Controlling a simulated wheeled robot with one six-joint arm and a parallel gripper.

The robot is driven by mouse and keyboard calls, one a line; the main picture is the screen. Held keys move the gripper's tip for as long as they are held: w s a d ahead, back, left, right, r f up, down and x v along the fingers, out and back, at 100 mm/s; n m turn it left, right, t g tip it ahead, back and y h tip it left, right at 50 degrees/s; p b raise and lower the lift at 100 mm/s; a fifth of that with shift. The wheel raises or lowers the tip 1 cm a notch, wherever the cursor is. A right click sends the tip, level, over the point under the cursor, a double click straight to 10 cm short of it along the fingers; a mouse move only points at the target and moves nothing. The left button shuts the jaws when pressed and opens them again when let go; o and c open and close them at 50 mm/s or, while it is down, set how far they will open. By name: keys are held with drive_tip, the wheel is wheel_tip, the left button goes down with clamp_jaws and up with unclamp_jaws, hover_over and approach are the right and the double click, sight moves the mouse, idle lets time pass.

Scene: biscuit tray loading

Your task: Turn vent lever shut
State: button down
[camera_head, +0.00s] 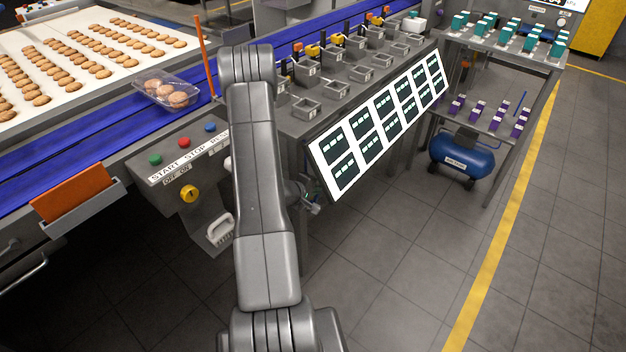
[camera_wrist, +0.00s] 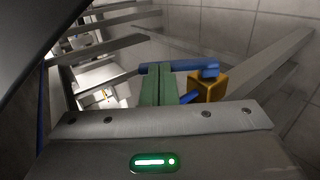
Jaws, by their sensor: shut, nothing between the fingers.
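In the wrist view a blue lever (camera_wrist: 182,66) runs left to right just beyond my fingertips. Near its right end is a yellow-orange block (camera_wrist: 207,88), with another short blue piece beside it. I take this to be the vent lever and its valve body. My gripper (camera_wrist: 159,68) is shut, its two green fingers side by side with nothing between them. The fingertips are close to the lever's left part; I cannot tell whether they touch it. In the head view my arm hides most of this area, and only small, unclear parts show beside it, below the screens.
A grey control box (camera_head: 180,160) with buttons and a yellow knob stands left of my arm. Lit screens (camera_head: 375,125) slope to the right. A blue tank (camera_head: 462,157) sits under a shelf at the right. Grey beams flank the wrist view. The floor at front right is clear.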

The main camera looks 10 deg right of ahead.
drive_tip(key=shift+w+d+r+g+y+p, duration=0.35)
drive_tip(key=shift+d+g+y+p, duration=0.35)
drive_tip(key=shift+p, duration=2.1)
drive_tip(key=shift+w+a+f+p, duration=0.1)
drive_tip(key=shift+a+f+p, duration=0.1)
drive_tip(key=shift+p, duration=0.25)
drive_tip(key=shift+w+d+f+p, duration=0.4)
drive_tip(key=shift+d+p, duration=0.2)
drive_tip(key=shift+p, duration=0.75)
drive_tip(key=shift+w+d+f, duration=0.1)
drive_tip(key=shift+w+f, duration=0.05)
